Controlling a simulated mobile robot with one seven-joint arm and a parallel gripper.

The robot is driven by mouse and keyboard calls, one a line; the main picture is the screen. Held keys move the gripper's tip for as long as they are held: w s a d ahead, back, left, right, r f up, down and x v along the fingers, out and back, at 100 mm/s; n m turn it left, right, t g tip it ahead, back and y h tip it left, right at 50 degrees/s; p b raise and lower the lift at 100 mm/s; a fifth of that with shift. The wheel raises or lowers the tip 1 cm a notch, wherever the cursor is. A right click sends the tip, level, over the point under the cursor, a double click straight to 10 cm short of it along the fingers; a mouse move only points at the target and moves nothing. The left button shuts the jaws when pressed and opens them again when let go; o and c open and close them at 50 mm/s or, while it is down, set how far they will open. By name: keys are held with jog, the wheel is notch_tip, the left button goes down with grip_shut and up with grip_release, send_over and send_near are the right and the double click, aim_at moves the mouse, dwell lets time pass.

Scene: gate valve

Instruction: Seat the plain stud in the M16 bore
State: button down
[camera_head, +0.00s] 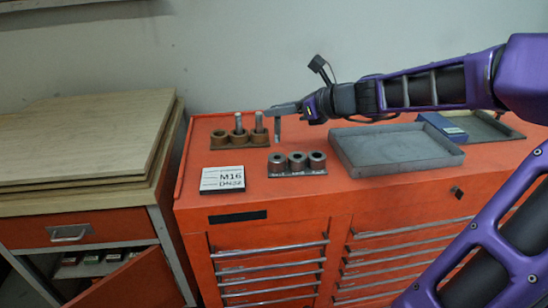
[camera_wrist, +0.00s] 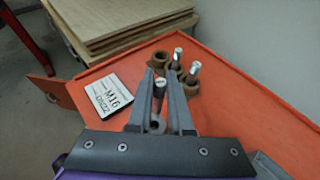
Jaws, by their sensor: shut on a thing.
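My gripper (camera_head: 277,108) is shut on a plain grey stud (camera_head: 277,130), which hangs upright below the fingertips. In the wrist view the stud (camera_wrist: 159,84) shows end-on between the fingers of my gripper (camera_wrist: 162,78). A row of grey collars (camera_head: 297,161) stands on a plate in front of the stud. One grey collar (camera_wrist: 155,125) shows between the fingers. A row of brown collars (camera_head: 219,138) stands behind and left; its middle and right collars hold studs (camera_head: 260,122), and its left one looks empty. The card (camera_head: 222,179) reads M16 DN32. No bore is visibly marked M16.
The red cabinet top (camera_head: 250,190) carries everything. A grey tray (camera_head: 396,150) stands right of the grey collars, with a blue box (camera_head: 446,128) beyond it. A wooden-topped bench (camera_head: 80,140) is at the left. The cabinet top is clear in front of the collars.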

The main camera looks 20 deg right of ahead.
aim_at(279, 142)
notch_tip(279, 142, down, 8)
jog(key=shift+r+b, duration=0.1)
jog(key=shift+b, duration=1.15)
jog(key=c, duration=0.8)
grip_release()
jog(key=shift+c, duration=0.2)
jog(key=shift+s+d, duration=0.1)
jog(key=p+v, duration=0.4)
jog(key=v, duration=0.7)
jog(key=shift+s, duration=0.35)
jog(key=shift+d+r, duration=0.1)
jog(key=shift+r, duration=0.05)
